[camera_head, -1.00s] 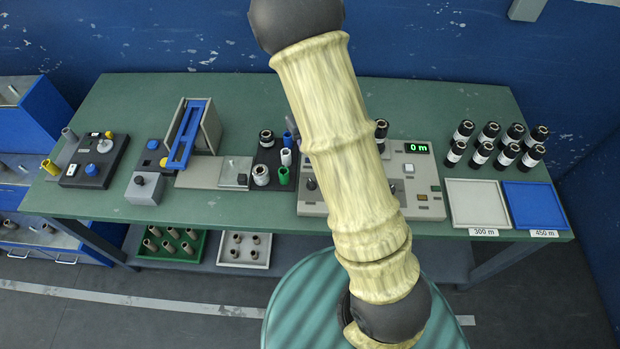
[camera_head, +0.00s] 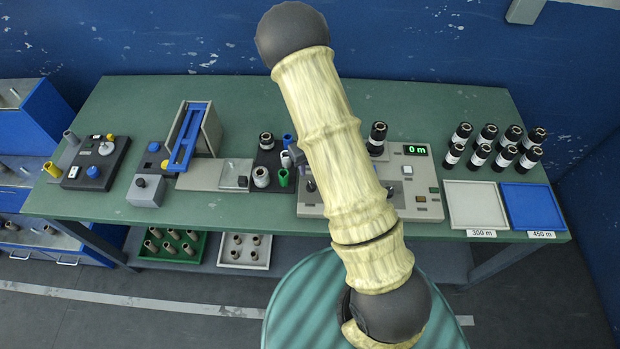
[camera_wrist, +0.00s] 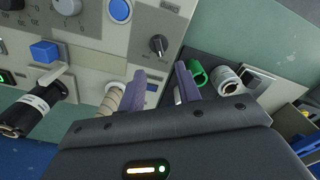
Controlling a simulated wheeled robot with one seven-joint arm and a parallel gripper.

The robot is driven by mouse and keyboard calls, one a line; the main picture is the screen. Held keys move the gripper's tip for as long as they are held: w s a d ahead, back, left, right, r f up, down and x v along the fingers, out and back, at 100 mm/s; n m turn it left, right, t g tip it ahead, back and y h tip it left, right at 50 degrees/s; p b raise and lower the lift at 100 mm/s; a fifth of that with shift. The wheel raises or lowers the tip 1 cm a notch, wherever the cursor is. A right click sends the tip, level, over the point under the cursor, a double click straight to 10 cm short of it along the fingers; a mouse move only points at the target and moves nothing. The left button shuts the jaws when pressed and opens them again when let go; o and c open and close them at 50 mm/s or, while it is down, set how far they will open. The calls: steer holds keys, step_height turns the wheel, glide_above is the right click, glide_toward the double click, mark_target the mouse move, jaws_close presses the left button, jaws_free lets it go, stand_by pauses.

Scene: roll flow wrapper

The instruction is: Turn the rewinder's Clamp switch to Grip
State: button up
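The rewinder (camera_head: 425,180) is the pale grey panel with the green "0 m" display, partly hidden behind my arm in the head view. A black rotary knob (camera_wrist: 158,45) with a pointer mark sits on its panel in the wrist view; a dark knob also shows at the panel's left in the head view (camera_head: 310,185).
A black roll with a white label (camera_wrist: 38,105) and a beige core (camera_wrist: 110,100) stand on the rewinder.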

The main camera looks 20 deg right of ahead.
step_height(320, 180, down, 8)
steer(key=shift+r+p, duration=0.1)
steer(key=shift+p, duration=0.45)
jaws_close()
